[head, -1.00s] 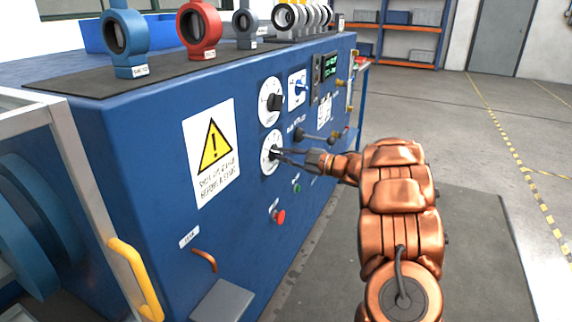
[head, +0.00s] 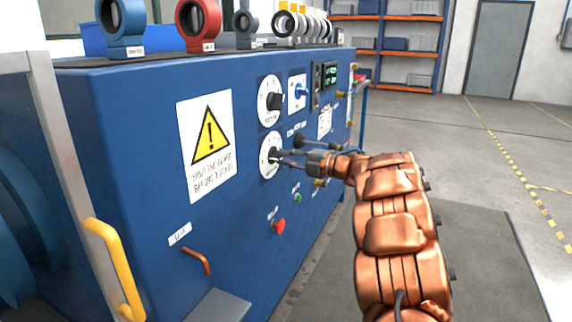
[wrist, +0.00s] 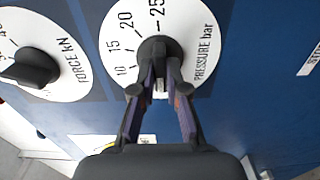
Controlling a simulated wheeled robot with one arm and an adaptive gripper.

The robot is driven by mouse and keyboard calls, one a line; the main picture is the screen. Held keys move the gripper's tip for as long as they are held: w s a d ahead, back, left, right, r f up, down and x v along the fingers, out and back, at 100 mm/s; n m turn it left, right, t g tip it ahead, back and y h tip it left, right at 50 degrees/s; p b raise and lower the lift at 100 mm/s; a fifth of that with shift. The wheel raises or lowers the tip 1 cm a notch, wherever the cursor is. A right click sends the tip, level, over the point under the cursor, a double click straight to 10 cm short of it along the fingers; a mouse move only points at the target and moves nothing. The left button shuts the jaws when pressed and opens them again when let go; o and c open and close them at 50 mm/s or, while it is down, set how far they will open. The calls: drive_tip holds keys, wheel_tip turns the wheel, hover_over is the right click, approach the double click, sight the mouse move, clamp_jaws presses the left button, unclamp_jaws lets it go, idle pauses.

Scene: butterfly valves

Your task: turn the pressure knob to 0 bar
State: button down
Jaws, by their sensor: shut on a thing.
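The pressure dial is a white disc (head: 267,166) low on the blue panel. In the wrist view the disc (wrist: 121,50) reads "PRESSURE bar", with 10, 15, 20 and 25 visible. Its dark round knob (wrist: 159,47) is at the disc's centre. My gripper (wrist: 160,76) has a finger on each side of the knob and is shut on it. In the head view my gripper (head: 280,158) reaches the dial from the right. The 0 mark and the knob's pointer are not clear, so I cannot tell the setting.
A force dial with a black knob (wrist: 33,68) is beside it; it also shows above it in the head view (head: 273,101). A blue switch (head: 300,91), a display (head: 331,74) and a red button (head: 279,225) share the panel. The floor to the right is clear.

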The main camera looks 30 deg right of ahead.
idle(0.5)
drive_tip(key=c, duration=1.2)
unclamp_jaws()
drive_tip(key=v, duration=1.2)
